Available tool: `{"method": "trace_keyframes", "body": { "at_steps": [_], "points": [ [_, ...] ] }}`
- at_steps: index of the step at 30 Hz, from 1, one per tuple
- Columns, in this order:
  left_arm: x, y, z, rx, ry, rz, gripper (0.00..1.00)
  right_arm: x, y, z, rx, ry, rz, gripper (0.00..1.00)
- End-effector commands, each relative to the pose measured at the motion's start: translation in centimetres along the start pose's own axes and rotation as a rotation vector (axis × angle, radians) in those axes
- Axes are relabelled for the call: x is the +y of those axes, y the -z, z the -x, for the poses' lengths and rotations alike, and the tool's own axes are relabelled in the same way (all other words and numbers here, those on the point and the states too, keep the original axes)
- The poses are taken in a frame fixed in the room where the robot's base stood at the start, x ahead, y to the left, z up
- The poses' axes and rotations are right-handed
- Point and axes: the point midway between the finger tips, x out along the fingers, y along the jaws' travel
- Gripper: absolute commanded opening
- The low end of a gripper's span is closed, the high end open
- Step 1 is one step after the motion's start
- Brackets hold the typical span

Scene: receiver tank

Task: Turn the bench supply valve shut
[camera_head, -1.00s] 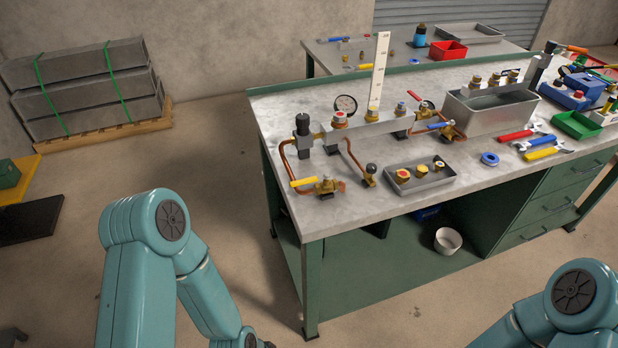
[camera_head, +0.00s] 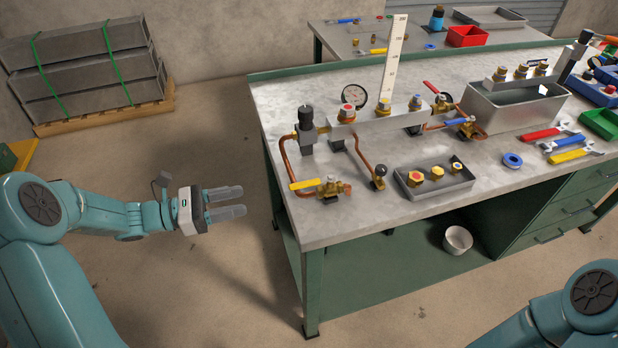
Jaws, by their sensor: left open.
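A brass valve (camera_head: 330,187) with a yellow lever (camera_head: 305,184) sits at the bench's left front, on a copper pipe. The lever points left, roughly in line with the valve body. Two more valves have a red lever (camera_head: 431,87) and a blue lever (camera_head: 458,122), farther right on the pipework. I cannot tell from any label which one is the bench supply valve. My left gripper (camera_head: 243,201) is open and empty, off the bench's left edge, pointing right toward the yellow lever with a clear gap. My right gripper is out of view; only part of that arm shows.
The green workbench (camera_head: 340,222) carries a manifold with a gauge (camera_head: 354,96), a small tray of fittings (camera_head: 435,187), a blue tape roll (camera_head: 512,160) and wrenches (camera_head: 570,145). A metal bin (camera_head: 515,110) stands behind.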

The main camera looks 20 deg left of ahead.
Motion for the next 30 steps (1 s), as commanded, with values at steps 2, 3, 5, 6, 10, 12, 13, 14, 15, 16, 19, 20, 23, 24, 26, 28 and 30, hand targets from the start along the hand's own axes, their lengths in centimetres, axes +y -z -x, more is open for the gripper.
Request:
{"method": "trace_keyframes", "body": {
  "at_steps": [2, 3, 5, 6, 10, 12, 13, 14, 15, 16, 19, 20, 23, 24, 26, 28, 30],
  "points": [
    [0.2, -0.8, 0.3, -0.026, -0.014, -0.001, 0.44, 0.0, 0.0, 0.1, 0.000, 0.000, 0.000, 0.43],
    [0.1, -1.0, 0.0, -0.031, -0.015, -0.001, 0.44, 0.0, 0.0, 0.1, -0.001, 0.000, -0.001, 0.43],
    [0.0, -1.0, -0.7, -0.031, -0.014, 0.000, 0.44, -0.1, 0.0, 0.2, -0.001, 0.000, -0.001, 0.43],
    [-0.1, -1.1, -1.4, -0.031, -0.012, 0.000, 0.44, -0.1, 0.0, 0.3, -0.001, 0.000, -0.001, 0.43],
    [-0.3, -1.1, -4.4, -0.029, -0.009, 0.000, 0.44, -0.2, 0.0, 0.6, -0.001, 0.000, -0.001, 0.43],
    [-0.4, -1.1, -6.2, -0.029, -0.008, 0.001, 0.44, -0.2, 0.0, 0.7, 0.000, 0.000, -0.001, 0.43],
    [-0.4, -1.2, -6.9, -0.029, -0.008, 0.000, 0.44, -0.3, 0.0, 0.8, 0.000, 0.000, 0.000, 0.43],
    [-0.4, -1.2, -7.7, -0.028, -0.007, 0.000, 0.44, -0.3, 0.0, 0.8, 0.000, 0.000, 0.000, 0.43],
    [-0.3, -1.2, -8.7, -0.028, -0.007, 0.000, 0.44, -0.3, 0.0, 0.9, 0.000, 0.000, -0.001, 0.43],
    [-0.4, -1.2, -9.4, -0.028, -0.006, 0.001, 0.44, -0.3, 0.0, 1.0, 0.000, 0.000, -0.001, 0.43],
    [-0.3, -1.2, -11.7, -0.027, -0.006, 0.000, 0.44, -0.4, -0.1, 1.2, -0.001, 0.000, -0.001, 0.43],
    [-0.2, -1.2, -12.3, -0.028, -0.005, -0.001, 0.44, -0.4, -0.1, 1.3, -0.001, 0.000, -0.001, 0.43],
    [-0.1, -1.2, -14.1, -0.026, -0.007, 0.000, 0.44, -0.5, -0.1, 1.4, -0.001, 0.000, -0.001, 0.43],
    [-0.1, -1.3, -14.6, -0.027, -0.007, -0.001, 0.44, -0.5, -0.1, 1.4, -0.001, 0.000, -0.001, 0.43],
    [0.0, -1.3, -15.2, -0.027, -0.007, -0.002, 0.44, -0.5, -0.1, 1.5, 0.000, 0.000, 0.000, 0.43],
    [0.0, -1.2, -15.7, -0.026, -0.009, 0.000, 0.44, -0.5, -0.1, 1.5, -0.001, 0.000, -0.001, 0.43],
    [0.1, -1.2, -16.0, -0.026, -0.009, 0.000, 0.44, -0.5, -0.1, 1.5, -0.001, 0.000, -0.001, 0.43]
  ]
}}
